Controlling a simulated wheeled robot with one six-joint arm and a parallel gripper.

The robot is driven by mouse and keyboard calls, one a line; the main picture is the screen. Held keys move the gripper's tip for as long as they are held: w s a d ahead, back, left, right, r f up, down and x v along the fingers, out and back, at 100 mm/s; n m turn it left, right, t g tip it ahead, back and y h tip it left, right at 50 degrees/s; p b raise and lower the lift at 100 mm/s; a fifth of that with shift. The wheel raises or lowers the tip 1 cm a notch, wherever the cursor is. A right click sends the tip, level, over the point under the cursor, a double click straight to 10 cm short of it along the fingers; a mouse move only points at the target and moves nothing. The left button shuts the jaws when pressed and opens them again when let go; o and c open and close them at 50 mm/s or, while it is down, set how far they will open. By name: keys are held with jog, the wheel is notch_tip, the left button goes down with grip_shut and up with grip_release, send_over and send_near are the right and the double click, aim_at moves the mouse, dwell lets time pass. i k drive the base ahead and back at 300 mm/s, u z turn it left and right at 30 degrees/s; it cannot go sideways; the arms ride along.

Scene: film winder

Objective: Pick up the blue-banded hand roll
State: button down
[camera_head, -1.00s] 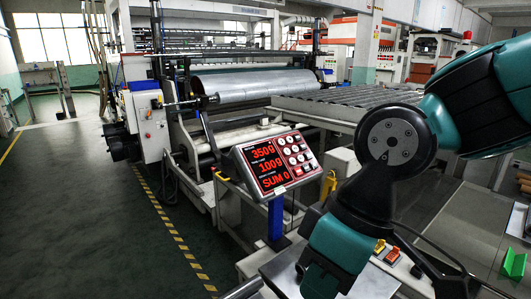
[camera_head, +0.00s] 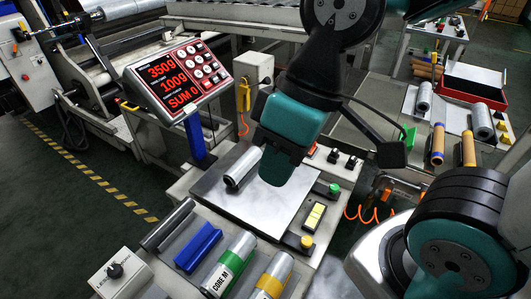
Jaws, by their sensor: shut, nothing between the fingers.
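In the head view, a brown roll (camera_head: 437,146) with blue near its ends lies on the far right table. I cannot tell whether it is the hand roll meant. A small silver roll (camera_head: 243,167) lies on the bright metal plate left of my wrist; no blue band shows on it. In front lie a roll with a green band (camera_head: 229,266) marked CORE M and a roll with a yellow band (camera_head: 271,277). A blue bar or cradle (camera_head: 198,247) lies left of them. My teal wrist is over the plate. My gripper's fingers are not visible, hidden behind the wrist.
The weighing display (camera_head: 180,77) stands on a blue post left of my arm. The metal plate (camera_head: 270,205) is largely bare. Green, yellow and black buttons (camera_head: 333,190) line its right side. A red tray (camera_head: 474,82) and other rolls (camera_head: 482,122) are at far right.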

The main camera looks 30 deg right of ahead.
aim_at(235, 174)
jog(key=z, duration=0.15)
jog(key=k, duration=1)
jog(key=z, duration=1.5)
jog(key=i, duration=1.15)
jog(key=u, duration=2.25)
jog(key=i, duration=0.5)
jog(key=u, duration=0.05)
